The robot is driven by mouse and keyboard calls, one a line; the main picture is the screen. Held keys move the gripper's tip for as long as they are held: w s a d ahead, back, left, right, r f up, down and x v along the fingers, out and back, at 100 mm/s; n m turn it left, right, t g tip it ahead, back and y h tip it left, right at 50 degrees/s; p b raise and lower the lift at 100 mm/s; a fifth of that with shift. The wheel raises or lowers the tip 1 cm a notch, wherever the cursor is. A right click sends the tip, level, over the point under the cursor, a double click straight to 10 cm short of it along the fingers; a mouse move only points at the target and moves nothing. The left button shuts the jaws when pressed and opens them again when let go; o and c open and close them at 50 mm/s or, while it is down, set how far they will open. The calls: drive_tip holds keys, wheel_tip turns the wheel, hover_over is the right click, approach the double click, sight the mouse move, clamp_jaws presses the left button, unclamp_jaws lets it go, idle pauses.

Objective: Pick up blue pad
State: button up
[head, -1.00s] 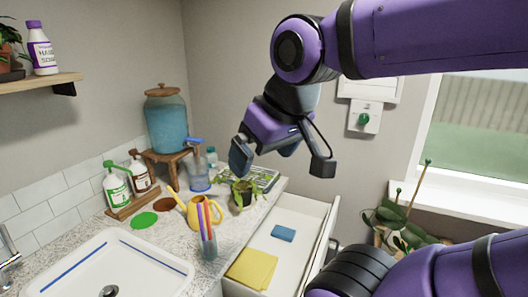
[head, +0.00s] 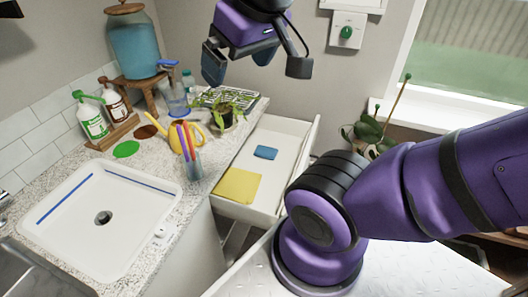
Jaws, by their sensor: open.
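The blue pad (head: 265,152) lies flat in the open white drawer (head: 290,134), toward its far part. A yellow cloth (head: 238,185) lies in the same drawer, nearer to me and apart from the pad. My gripper (head: 240,72) is raised at the top of the head view, its two dark fingers spread wide and nothing between them. It is well above the counter and drawer, not touching the pad. The pad is fully visible.
The counter left of the drawer carries a potted plant (head: 225,114), a yellow watering can (head: 190,136), a cup of coloured sticks (head: 190,163) and pump bottles (head: 91,119). A white sink (head: 75,203) is at left. A leafy plant (head: 372,134) stands right of the drawer.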

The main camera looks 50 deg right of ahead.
drive_tip(key=shift+o, duration=0.3)
drive_tip(key=w+d+f+n+g, duration=0.1)
drive_tip(key=w+d+f, duration=0.25)
drive_tip(key=w, duration=0.35)
drive_tip(key=w+d+f+h, duration=0.1)
drive_tip(key=w+d+f, duration=0.1)
drive_tip(key=w+d, duration=0.3)
drive_tip(key=w+d+f+n+g, duration=0.1)
drive_tip(key=w+d+f, duration=0.15)
drive_tip(key=w, duration=0.55)
drive_tip(key=n+g+y, duration=0.2)
hover_over(266, 150)
drive_tip(key=s, duration=0.1)
drive_tip(key=f, duration=4.3)
drive_tip(key=shift+d+f, duration=0.25)
drive_tip(key=shift+f, duration=0.1)
drive_tip(key=shift+w+a+f, duration=0.1)
drive_tip(key=shift+f, duration=0.75)
drive_tip(key=shift+w+a+f, duration=0.15)
drive_tip(key=shift+f, duration=0.7)
drive_tip(key=shift+w+a+f, duration=0.1)
drive_tip(key=shift+f, duration=0.75)
